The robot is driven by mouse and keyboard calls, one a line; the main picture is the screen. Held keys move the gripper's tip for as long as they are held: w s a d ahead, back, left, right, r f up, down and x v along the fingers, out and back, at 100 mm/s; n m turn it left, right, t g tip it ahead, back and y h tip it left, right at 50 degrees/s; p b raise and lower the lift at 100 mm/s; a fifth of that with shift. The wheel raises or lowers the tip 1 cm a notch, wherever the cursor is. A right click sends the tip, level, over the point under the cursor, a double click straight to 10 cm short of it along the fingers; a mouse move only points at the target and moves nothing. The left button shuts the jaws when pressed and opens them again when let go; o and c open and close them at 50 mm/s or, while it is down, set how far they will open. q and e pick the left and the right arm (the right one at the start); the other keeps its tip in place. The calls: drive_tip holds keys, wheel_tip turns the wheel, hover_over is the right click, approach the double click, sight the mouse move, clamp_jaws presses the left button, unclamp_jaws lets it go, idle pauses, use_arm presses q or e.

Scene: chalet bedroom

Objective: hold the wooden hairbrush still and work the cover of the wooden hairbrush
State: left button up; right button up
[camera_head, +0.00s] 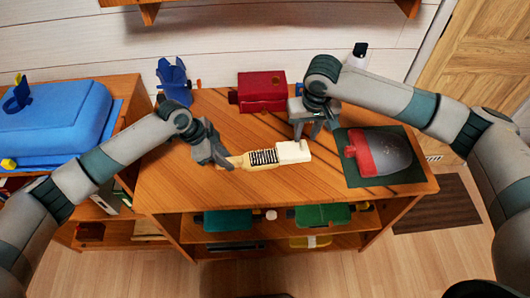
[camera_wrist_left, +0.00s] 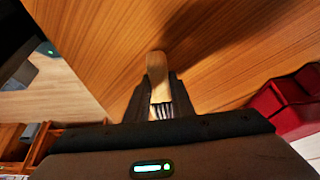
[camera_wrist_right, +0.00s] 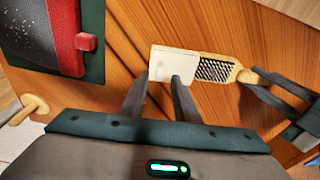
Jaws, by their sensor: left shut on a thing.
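The wooden hairbrush (camera_head: 242,161) lies across the middle of the table, its dark bristles partly bare. A white cover (camera_head: 293,152) sits over the right end of its head; both also show in the right wrist view, the cover (camera_wrist_right: 172,63) beside the bare bristles (camera_wrist_right: 215,69). My left gripper (camera_head: 224,160) is shut on the handle, which shows between its fingers in the left wrist view (camera_wrist_left: 158,85). My right gripper (camera_head: 314,130) is open behind the cover, its fingers (camera_wrist_right: 158,88) apart. One fingertip overlaps the cover's edge in the picture; contact cannot be told.
A red box (camera_head: 262,90) and a blue object (camera_head: 173,80) stand at the back of the table. A grey and red item (camera_head: 385,152) lies on a dark green mat (camera_head: 352,176) at right. A blue case (camera_head: 60,115) is on the left cabinet. The table's front strip is clear.

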sight(303, 144)
drive_tip(key=shift+w+f, duration=0.25)
drive_tip(key=shift+f, duration=1.15)
drive_tip(key=shift+w+f, duration=0.2)
drive_tip(key=shift+f, duration=1.15)
clamp_jaws()
